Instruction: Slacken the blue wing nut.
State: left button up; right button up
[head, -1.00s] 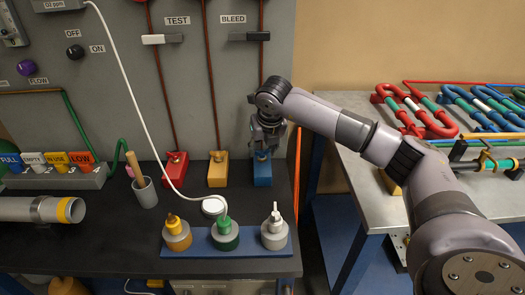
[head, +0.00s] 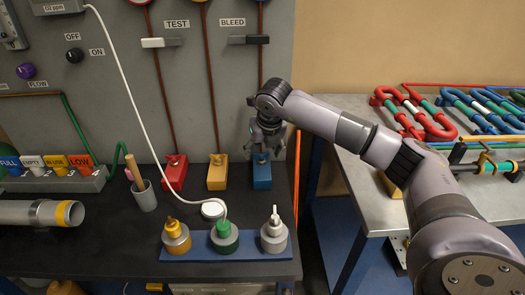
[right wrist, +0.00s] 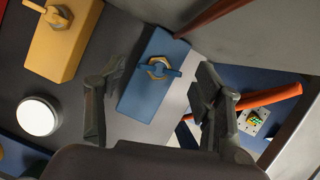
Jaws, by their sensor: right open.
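The blue wing nut (right wrist: 160,70) sits on top of a blue block (right wrist: 144,92), its blue wings spread around a brass-coloured hex ring. In the head view, the blue block (head: 262,176) stands at the right end of a row of coloured blocks. My right gripper (head: 267,143) is open and empty just above the blue block. In the right wrist view, its two fingers (right wrist: 157,92) stand apart on either side of the block, not touching the nut. My left gripper is not in view.
A yellow block (head: 217,176) and a red block (head: 174,176) stand left of the blue one. A blue rack (head: 245,247) with several capped bottles lies in front. A white round puck (head: 212,209) sits between. An orange-red bar (right wrist: 268,96) is near my right finger.

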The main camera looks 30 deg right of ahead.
jog(key=v, duration=1.1)
jog(key=shift+s+r, duration=0.2)
jog(key=shift+r, duration=0.1)
